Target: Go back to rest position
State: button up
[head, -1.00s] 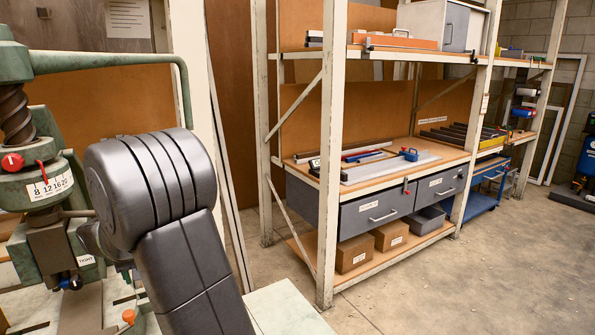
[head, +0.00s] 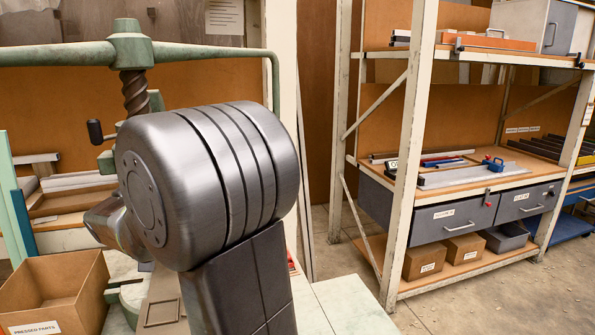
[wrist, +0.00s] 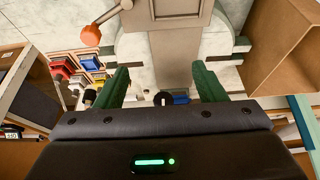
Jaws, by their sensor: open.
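My gripper (wrist: 162,86) shows in the wrist view with its two green fingers apart and nothing held between them. The pale base of the fly press (wrist: 175,42) lies beyond the fingers, with an orange ball on a lever (wrist: 90,36) at its left. In the head view my arm's large dark joint hides the gripper and most of the fly press. The press's green top arm and screw (head: 136,92) show above and behind that joint.
A cardboard box labelled "pressed parts" (head: 60,290) stands at lower left; a box (wrist: 287,60) also shows at the wrist view's right. Coloured bins (wrist: 62,68) lie at its left. A shelving rack (head: 408,165) stands right, with open floor (head: 480,300) before it.

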jog(key=shift+s+a+r, duration=0.2)
jog(key=shift+s+a, duration=0.05)
jog(key=shift+s, duration=0.3)
